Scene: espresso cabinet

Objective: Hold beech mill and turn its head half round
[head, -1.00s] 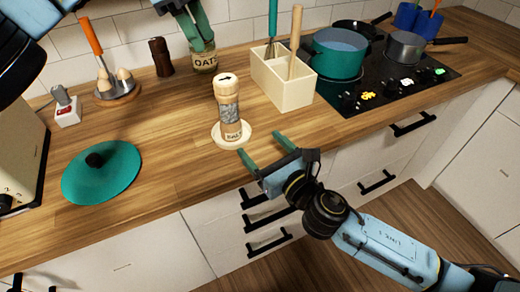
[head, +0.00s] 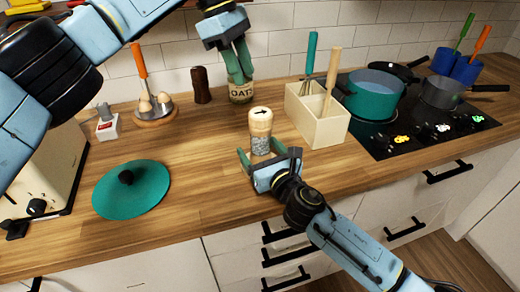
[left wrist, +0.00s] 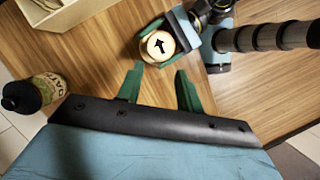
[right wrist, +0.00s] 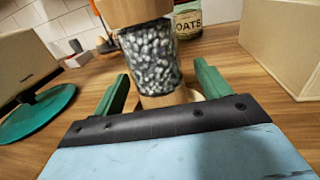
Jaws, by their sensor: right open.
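The beech mill (head: 261,125) stands upright on the counter, with a clear body of dark pellets and a black arrow on its wooden head. The arrow points right in the head view. The head's top (left wrist: 157,46) also shows in the left wrist view. My right gripper (head: 262,160) is open, low at the mill, with a finger on either side; its fingers (right wrist: 161,88) flank the lower body in the right wrist view. My left gripper (head: 240,78) is open and empty, above and behind the mill; its fingers (left wrist: 160,82) point towards the mill's head.
An oats jar (head: 241,92) stands behind the mill, with a dark brown mill (head: 201,85) beside it. A cream utensil box (head: 320,129) is close on the right, before the hob. A green lid (head: 148,192) lies at left. The counter between lid and mill is clear.

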